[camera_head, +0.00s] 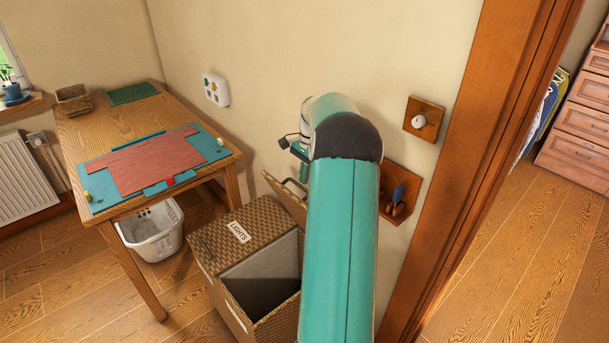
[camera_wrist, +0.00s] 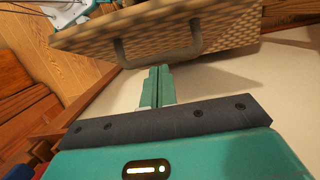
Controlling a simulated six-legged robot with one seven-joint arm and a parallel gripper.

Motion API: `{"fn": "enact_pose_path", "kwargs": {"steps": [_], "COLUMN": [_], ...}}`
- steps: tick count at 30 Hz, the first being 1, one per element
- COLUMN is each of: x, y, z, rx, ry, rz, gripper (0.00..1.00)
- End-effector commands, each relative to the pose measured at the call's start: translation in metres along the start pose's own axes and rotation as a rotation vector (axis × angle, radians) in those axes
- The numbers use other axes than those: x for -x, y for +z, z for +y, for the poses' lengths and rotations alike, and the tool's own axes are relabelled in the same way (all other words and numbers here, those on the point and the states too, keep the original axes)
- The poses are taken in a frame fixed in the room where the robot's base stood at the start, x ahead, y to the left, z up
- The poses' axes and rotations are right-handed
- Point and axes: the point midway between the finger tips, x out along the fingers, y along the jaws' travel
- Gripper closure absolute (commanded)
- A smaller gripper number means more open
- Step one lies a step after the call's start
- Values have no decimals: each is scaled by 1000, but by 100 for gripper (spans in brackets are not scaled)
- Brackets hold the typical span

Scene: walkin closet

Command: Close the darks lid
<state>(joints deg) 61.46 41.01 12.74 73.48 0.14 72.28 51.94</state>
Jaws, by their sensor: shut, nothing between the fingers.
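A wicker hamper (camera_head: 205,275) stands against the wall. Its left lid, labelled LIGHTS (camera_head: 239,231), is shut. The compartment to its right is open, showing a pale liner and dark inside. The darks lid (camera_head: 284,200) stands raised at the back, by the wall, partly hidden by my arm. In the wrist view the lid (camera_wrist: 215,30) is a woven panel with a grey loop handle (camera_wrist: 158,58). My gripper (camera_wrist: 160,70) is shut and empty, its fingertips close to the handle; I cannot tell whether they touch. In the head view my arm mostly hides the gripper.
A wooden table (camera_head: 150,105) with a teal mat (camera_head: 100,185) and red cloth (camera_head: 150,160) stands left. A white laundry basket (camera_head: 152,232) is under it. A wall rack (camera_head: 400,190) and the wooden door frame (camera_head: 450,170) are close on the right. Floor beyond the doorway is clear.

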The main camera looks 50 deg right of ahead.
Motion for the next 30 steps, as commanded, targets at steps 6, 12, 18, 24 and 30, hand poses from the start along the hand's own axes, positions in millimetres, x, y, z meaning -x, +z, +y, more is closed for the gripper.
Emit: {"fn": "enact_pose_path", "kwargs": {"steps": [6, 12, 18, 24, 30], "x": [0, -6, -21, -42, -67], "y": [3, 19, 48, 82, 113], "z": [0, 0, 0, 1, 1], "rx": [1, 4, 8, 10, 12], "ry": [-1, 1, 1, 1, 0], "rz": [8, 46, 123, 221, 320], "gripper": [100, 100, 100, 100, 100]}}
